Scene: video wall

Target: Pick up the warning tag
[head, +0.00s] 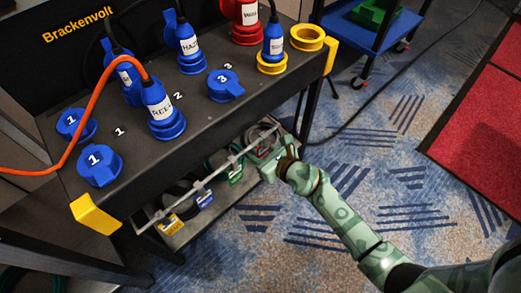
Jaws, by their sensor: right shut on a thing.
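My right gripper (272,158) is at the right end of the lower shelf, beside the pale rail. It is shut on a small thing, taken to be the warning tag. The fingers hide nearly all of it, so its face and print cannot be read. To its left along the shelf are a green tag (235,173), a blue tag (204,197) and a yellow tag (169,223). My left gripper is not in view.
A black table (205,110) labelled Brackenvolt stands above the shelf (185,238), carrying blue, red and yellow connectors. An orange cable (92,110) runs off left. A blue cart (365,30) stands at the top. Patterned carpet on the right is open.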

